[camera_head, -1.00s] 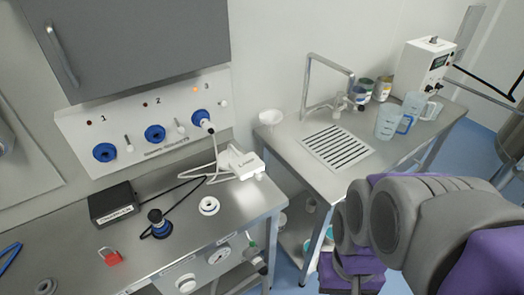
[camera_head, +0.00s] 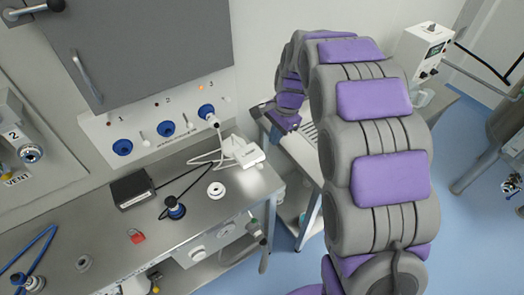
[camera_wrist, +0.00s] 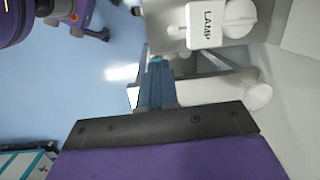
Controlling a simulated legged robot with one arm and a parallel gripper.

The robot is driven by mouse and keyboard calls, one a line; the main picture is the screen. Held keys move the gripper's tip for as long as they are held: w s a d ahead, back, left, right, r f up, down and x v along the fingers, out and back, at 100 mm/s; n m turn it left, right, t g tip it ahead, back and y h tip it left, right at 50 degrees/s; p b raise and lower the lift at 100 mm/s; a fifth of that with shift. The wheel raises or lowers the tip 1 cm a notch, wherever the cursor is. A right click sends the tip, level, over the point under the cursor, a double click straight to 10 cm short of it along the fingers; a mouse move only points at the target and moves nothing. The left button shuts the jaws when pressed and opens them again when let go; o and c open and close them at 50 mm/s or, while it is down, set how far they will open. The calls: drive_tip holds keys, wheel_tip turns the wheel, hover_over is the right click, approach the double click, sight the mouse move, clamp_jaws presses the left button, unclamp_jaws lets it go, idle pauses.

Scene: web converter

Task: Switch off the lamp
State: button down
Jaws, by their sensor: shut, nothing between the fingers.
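A white box labelled LAMP (camera_head: 243,152) sits near the right end of the left steel bench. In the wrist view the box (camera_wrist: 205,25) appears at the top, its label upside down or turned. A white cable runs from it to a plug in the blue socket numbered 3 (camera_head: 207,112), with an orange light (camera_head: 201,87) above that socket. My gripper (camera_wrist: 155,62) shows blue, closed, empty fingers in the wrist view, below and left of the LAMP box. A pale cylindrical part (camera_wrist: 258,95) lies right of the fingers; contact cannot be told.
A black box (camera_head: 132,188), a blue-and-black plug (camera_head: 175,208), a white ring (camera_head: 216,190) and a red padlock (camera_head: 136,236) lie on the bench. A grey cabinet (camera_head: 150,50) hangs above. Blue floor lies between the benches.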

sight(260, 164)
drive_tip(key=shift+w+a+f+m+p, duration=0.15)
drive_tip(key=shift+w+a, duration=0.2)
drive_tip(key=shift+w, duration=0.25)
drive_tip(key=shift+w+a+m+p, duration=0.15)
drive_tip(key=shift+w+a, duration=0.2)
drive_tip(key=shift+w, duration=0.2)
drive_tip(key=a+f, duration=0.1)
drive_tip(key=f, duration=0.8)
drive_tip(key=a+f, duration=0.1)
drive_tip(key=f, duration=0.3)
drive_tip(key=shift+a+f+b, duration=0.35)
drive_tip(key=shift+b, duration=0.05)
